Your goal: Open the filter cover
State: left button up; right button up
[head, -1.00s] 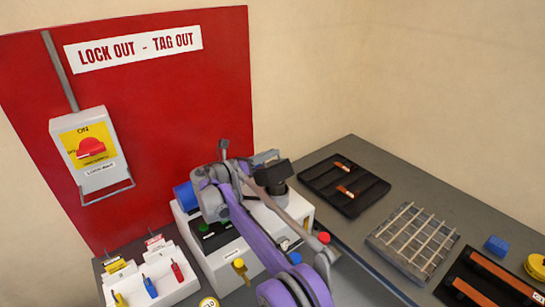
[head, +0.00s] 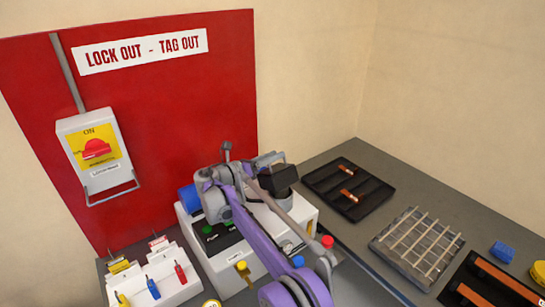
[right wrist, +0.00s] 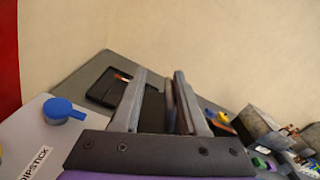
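I cannot pick out the filter cover for sure. The white machine (head: 232,268) stands at the lower middle of the head view, partly hidden by my purple right arm. A dark block (head: 278,178) shows at its upper right; I cannot tell whether it is a cover. My right gripper (head: 268,159) is above the rear of the machine. In the right wrist view, its two grey fingers (right wrist: 160,78) stand apart, with a dark surface visible between them and no clear grip on anything. A blue cap (right wrist: 62,109) sits left of the fingers, near a DIPSTICK label. My left gripper is out of view.
A red lockout panel (head: 205,110) with a switch box (head: 92,150) stands behind. A white holder (head: 180,292) with coloured tags is at lower left. Right of the machine lie a black tray (head: 322,178), a wire grid (head: 417,247) and a blue block (head: 502,251).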

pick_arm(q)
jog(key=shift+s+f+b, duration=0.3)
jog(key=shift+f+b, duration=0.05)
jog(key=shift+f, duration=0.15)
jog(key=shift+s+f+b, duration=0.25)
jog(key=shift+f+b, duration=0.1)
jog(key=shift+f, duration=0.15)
pick_arm(e)
jog(key=v, duration=1)
jog(key=shift+s+a, duration=0.25)
jog(key=shift+a, duration=0.05)
